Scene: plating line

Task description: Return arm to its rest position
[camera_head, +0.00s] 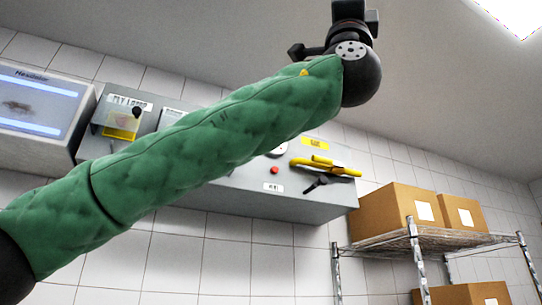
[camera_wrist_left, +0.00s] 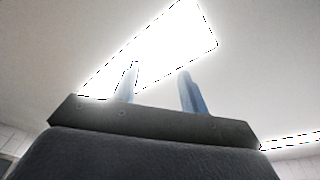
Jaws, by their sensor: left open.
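My left arm, in a green quilted sleeve, comes in from the left in the head view and reaches up to the right. Its wrist is near the top edge, and the gripper's fingertips are out of that frame. In the left wrist view my left gripper (camera_wrist_left: 160,85) shows two bluish fingers standing apart, with nothing between them. It points up at the ceiling and a bright light panel (camera_wrist_left: 165,50). My right gripper is in neither view.
A grey wall panel (camera_head: 290,207) with a yellow handle (camera_head: 325,166) is behind the arm. A screen (camera_head: 38,105) is at the left. A wire shelf (camera_head: 430,240) at the right holds cardboard boxes (camera_head: 395,208). The space near the ceiling is clear.

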